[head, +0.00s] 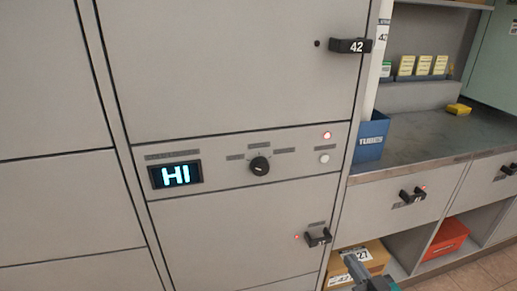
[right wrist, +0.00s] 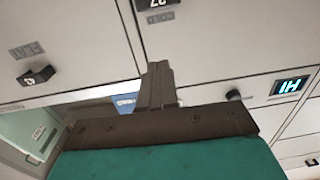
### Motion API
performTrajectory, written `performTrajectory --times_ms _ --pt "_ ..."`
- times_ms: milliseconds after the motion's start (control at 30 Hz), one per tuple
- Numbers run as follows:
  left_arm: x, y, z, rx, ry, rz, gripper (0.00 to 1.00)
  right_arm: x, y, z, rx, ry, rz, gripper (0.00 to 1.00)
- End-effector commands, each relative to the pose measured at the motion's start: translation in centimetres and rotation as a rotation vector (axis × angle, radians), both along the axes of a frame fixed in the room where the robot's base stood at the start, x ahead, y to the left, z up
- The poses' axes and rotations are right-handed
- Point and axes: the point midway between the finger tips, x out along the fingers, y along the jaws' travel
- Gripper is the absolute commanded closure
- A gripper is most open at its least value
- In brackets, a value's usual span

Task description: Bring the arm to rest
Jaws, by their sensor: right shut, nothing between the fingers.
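My right gripper (head: 356,268) shows at the bottom of the head view, in front of the lower cabinets. Its fingers are together and hold nothing. In the right wrist view the shut fingers (right wrist: 155,85) point up toward the grey cabinet fronts, apart from any handle as far as I can tell. My left gripper is in neither view.
A grey locker wall carries a display reading HI (head: 176,175), a black knob (head: 259,166) and a handle marked 42 (head: 350,46). A counter (head: 430,137) on the right bears a blue TUBES box (head: 371,138). A cardboard box (head: 340,270) and red box (head: 447,238) sit below.

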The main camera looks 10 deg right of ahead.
Motion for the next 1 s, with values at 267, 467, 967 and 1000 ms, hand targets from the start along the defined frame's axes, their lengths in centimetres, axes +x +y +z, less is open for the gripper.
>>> performTrajectory --times_ms 267,467,967,1000 --pt "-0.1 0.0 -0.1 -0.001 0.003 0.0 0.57 -5.2 9.5 -2.6 -0.014 0.28 0.12 1.0" --pt "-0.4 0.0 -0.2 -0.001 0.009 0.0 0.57 -9.8 13.9 -2.7 -0.058 0.498 0.147 1.0" --pt "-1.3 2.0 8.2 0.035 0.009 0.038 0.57 -12.4 12.5 5.4 -0.109 0.581 0.096 1.0" --pt "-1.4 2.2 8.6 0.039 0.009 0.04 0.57 -12.4 12.3 5.8 -0.111 0.581 0.093 1.0"
